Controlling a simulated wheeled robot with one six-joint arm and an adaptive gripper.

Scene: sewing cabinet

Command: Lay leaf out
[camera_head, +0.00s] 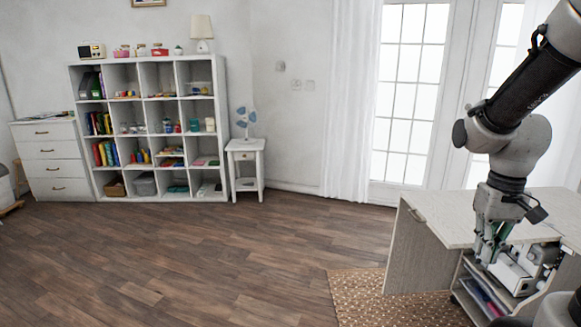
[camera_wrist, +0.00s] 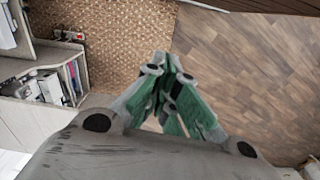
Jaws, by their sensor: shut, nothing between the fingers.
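The sewing cabinet (camera_head: 545,205) stands at the right in the head view, with a pale top and an open front. A pale panel, which looks like the leaf (camera_head: 418,250), hangs upright at its left side, with a small dark handle or cutout near its top corner. My gripper (camera_head: 488,258) points down in front of the cabinet's open front, apart from the hanging panel. Its green-padded fingers are together and empty, also in the wrist view (camera_wrist: 163,72). My arm hides part of the cabinet.
A white sewing machine (camera_head: 512,275) and shelves sit inside the cabinet. The wrist view shows cabinet shelves (camera_wrist: 62,82) at the left. A woven rug (camera_head: 375,300) lies below. Wood floor (camera_head: 220,260) is clear to the left. A cube shelf (camera_head: 155,106) stands far back.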

